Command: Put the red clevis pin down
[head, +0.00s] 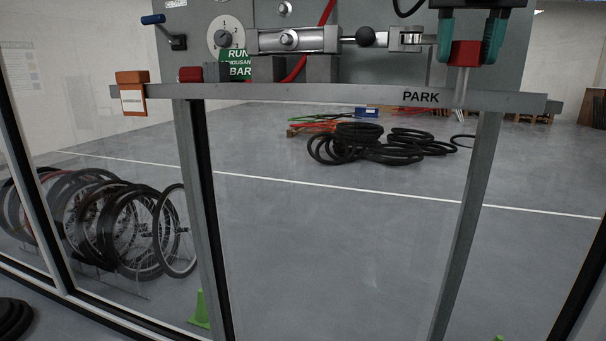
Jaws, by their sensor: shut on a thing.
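The red clevis pin (464,54) is at the upper right of the head view, its red block head up and its pale shank pointing down. My gripper (466,42) has teal fingers on both sides of the red head and is shut on it. The shank passes in front of the grey ledge (300,97) near the word PARK (421,97). I cannot tell whether the shank is in a hole in the ledge or only in front of it. A metal clevis fork (405,39) is just left of my gripper.
A dial (227,37), a blue-handled lever (165,30), a red block (190,74) and an orange tagged block (132,92) are at left.

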